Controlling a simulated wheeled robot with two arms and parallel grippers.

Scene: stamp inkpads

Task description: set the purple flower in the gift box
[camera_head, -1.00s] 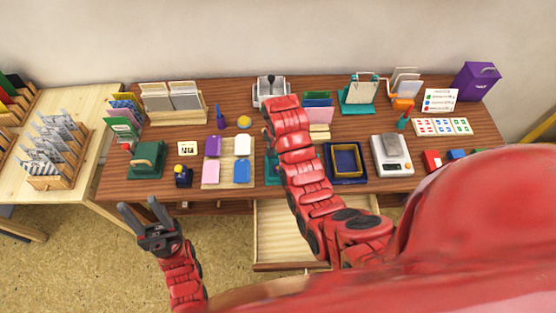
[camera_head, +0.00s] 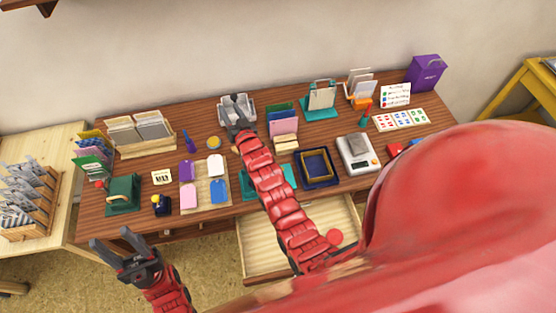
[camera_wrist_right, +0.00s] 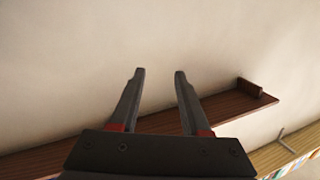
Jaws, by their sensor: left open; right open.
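I make out no purple flower in either view, and no box that I can be sure is the gift box. My left gripper (camera_head: 112,239) is open and empty, in front of the table's left front edge. My right gripper (camera_head: 239,126) reaches over the back middle of the table, near a grey device; in the head view its fingers are hard to make out. In the right wrist view my right gripper (camera_wrist_right: 157,72) is open with nothing between its fingers, facing the pale wall.
The brown table (camera_head: 222,220) is crowded with stationery. A purple lidded box (camera_head: 427,73) stands at the back right. An open drawer (camera_head: 255,245) juts out below the front edge. A brown wall shelf (camera_wrist_right: 225,108) crosses the right wrist view. A side table (camera_head: 55,145) stands at left.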

